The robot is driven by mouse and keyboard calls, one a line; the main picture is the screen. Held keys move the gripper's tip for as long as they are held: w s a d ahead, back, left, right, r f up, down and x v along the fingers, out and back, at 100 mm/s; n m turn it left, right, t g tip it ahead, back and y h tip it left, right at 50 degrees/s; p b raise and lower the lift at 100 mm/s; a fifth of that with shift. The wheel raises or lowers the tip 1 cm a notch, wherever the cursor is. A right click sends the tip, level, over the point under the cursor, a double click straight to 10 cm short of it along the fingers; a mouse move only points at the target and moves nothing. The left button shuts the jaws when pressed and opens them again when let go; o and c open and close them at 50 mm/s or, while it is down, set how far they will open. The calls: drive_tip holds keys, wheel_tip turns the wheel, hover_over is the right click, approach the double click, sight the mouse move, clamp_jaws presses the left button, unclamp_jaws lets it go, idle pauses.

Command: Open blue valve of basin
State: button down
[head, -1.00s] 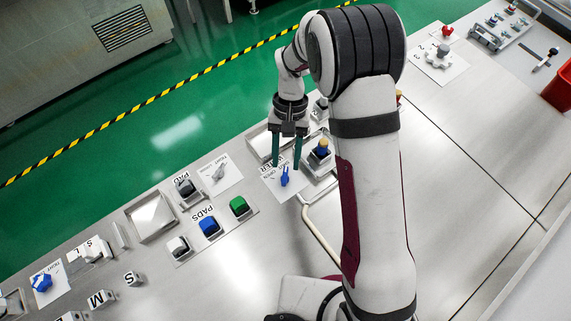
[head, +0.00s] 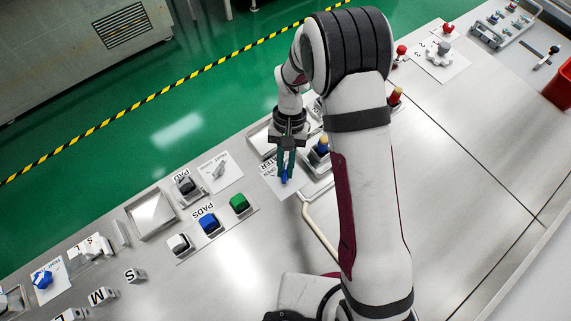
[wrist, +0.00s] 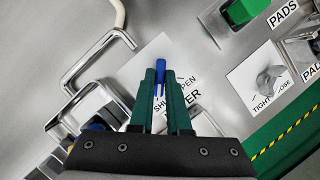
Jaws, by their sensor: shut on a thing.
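The blue valve (wrist: 161,68) shows in the wrist view as a small blue handle on a white label plate (wrist: 190,68) with lettering that includes "SHUT" and "OPEN". My gripper (wrist: 161,84) has its two green fingers on either side of the blue handle, shut on it. In the head view the valve (head: 284,177) is a small blue tip between the fingertips of my gripper (head: 285,170), mostly hidden by them. The handle's exact angle is hard to tell. The basin (head: 262,140) is a metal tray beside the plate, partly hidden by my arm.
A bent metal tube (wrist: 85,62) stands close beside the valve. A blue-and-yellow knob (head: 320,148) is just right of my gripper. A grey switch on a "TIGHT" plate (head: 219,172) and a green pad button (head: 239,204) lie to the left.

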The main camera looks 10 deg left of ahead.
drive_tip(key=shift+n, duration=0.3)
drive_tip(key=n+h, duration=0.1)
drive_tip(key=n, duration=0.2)
drive_tip(key=shift+a+n+h, duration=0.1)
drive_tip(key=shift+n+h, duration=0.3)
drive_tip(key=n+t+h, duration=0.1)
drive_tip(key=n, duration=0.3)
drive_tip(key=shift+s+a, duration=0.1)
drive_tip(key=n, duration=0.2)
drive_tip(key=n+t+h, duration=0.1)
drive_tip(key=n, duration=0.1)
drive_tip(key=shift+s+a+n+t, duration=0.1)
drive_tip(key=shift+n+t, duration=0.2)
drive_tip(key=shift+n, duration=0.1)
drive_tip(key=shift+s+n+t+h, duration=0.1)
drive_tip(key=shift+n+t+h, duration=0.45)
drive_tip(key=shift+n, duration=1.25)
drive_tip(key=c, duration=0.9)
unclamp_jaws()
